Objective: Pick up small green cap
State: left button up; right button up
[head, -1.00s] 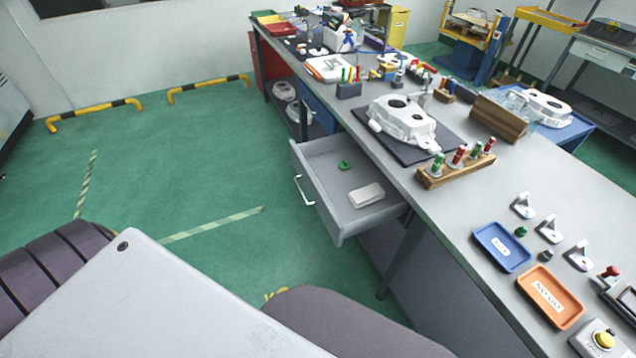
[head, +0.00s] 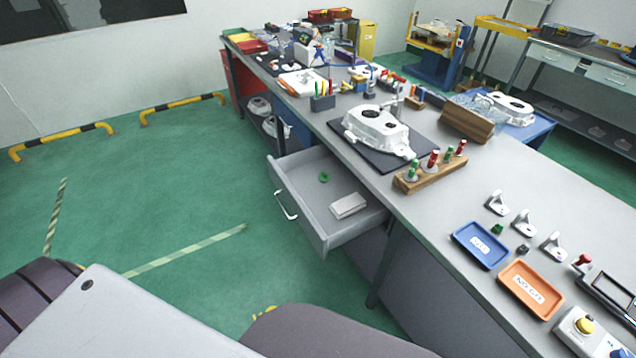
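A small green cap-like piece (head: 497,229) stands on the workbench, just behind the blue tray (head: 480,246) and beside a small dark piece (head: 522,249). Another small green piece (head: 324,177), ring-like in shape, lies inside the open drawer (head: 326,213), near a whitish block (head: 348,206). I cannot tell from this distance which of the two is the cap. Neither of my grippers is in view.
The workbench (head: 440,215) holds a white casting (head: 378,132) on a dark mat, a wooden block with green and red plugs (head: 430,171), metal brackets (head: 525,222) and an orange tray (head: 530,291). The drawer juts out over the floor. Green floor (head: 150,200) lies clear left of it.

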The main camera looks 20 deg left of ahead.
aim_at(323, 177)
jog(key=k+j+z, duration=0.1)
jog(key=j+z, duration=0.25)
jog(key=k+j+z, duration=0.2)
jog(key=j+z, duration=0.2)
jog(key=k+j+z, duration=0.2)
jog(key=z, duration=0.15)
jog(key=j, duration=0.15)
